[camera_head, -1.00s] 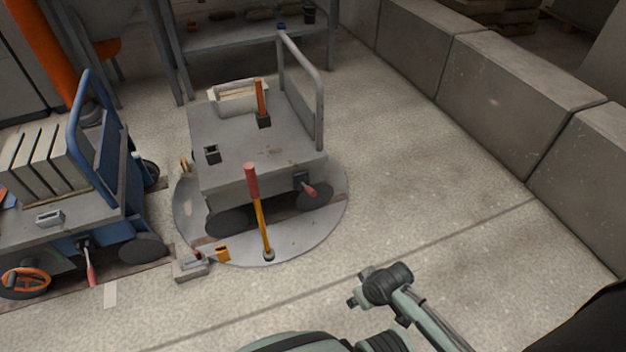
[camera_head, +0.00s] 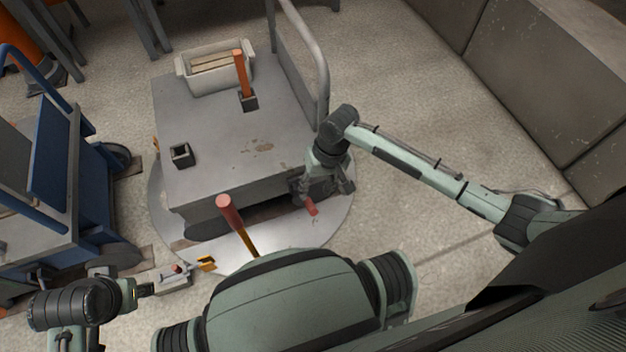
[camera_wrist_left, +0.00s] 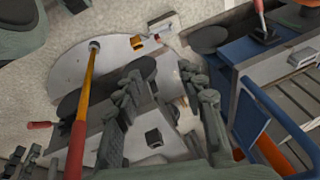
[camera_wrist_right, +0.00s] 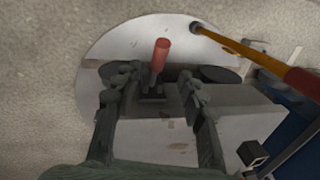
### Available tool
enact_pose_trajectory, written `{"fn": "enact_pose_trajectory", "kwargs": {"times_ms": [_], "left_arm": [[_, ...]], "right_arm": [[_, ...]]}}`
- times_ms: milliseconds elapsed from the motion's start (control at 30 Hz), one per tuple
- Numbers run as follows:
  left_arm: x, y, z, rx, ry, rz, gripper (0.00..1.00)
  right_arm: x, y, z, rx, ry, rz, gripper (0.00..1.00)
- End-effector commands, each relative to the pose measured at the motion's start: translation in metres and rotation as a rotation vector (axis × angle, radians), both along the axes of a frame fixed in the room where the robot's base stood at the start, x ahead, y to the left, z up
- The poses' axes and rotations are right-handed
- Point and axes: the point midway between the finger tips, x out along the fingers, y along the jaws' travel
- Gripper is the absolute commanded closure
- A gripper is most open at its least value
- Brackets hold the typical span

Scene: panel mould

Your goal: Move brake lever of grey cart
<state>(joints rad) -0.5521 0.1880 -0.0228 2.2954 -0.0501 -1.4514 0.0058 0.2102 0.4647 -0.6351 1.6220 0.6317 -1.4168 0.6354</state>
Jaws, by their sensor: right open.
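The grey cart (camera_head: 225,130) stands on a round metal plate (camera_head: 315,235). Its brake lever (camera_head: 310,207), with a red handle, sticks out low at the near right corner. My right gripper (camera_head: 325,188) is at that corner, just above the lever, and hides part of it. In the right wrist view, the right gripper (camera_wrist_right: 158,84) is open, with the red lever (camera_wrist_right: 160,54) between and just beyond its fingertips; I cannot tell whether they touch. My left gripper (camera_wrist_left: 165,80) is open and empty in the left wrist view, with the grey cart beyond it.
A yellow pole with a red grip (camera_head: 230,213) stands at the plate's near edge. A small floor box (camera_head: 175,279) lies left of it. A blue cart (camera_head: 65,165) is at left. Concrete blocks (camera_head: 540,75) line the right; the floor before them is clear.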

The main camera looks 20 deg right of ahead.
Motion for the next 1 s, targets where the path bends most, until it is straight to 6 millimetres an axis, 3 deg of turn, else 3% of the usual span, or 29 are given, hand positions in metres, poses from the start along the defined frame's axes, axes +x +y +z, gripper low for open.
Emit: {"fn": "enact_pose_trajectory", "kwargs": {"times_ms": [167, 400, 600, 933, 1000], "left_arm": [[-0.002, 0.000, 0.006, 0.004, -0.004, 0.001, 0.60], [-0.010, 0.001, 0.027, 0.015, -0.015, 0.004, 0.60], [-0.007, -0.004, 0.038, 0.010, -0.052, -0.006, 0.60], [-0.005, -0.005, 0.042, 0.008, -0.065, -0.009, 0.60], [-0.005, -0.005, 0.042, 0.008, -0.065, -0.009, 0.60]], "right_arm": [[0.000, 0.002, -0.013, -0.001, 0.010, -0.003, 0.59], [0.000, 0.008, -0.051, -0.002, 0.008, -0.003, 0.59], [0.001, 0.012, -0.072, -0.002, 0.007, -0.003, 0.59], [0.001, 0.013, -0.077, -0.002, 0.005, -0.002, 0.59], [0.001, 0.013, -0.076, -0.002, 0.005, -0.002, 0.65]]}}
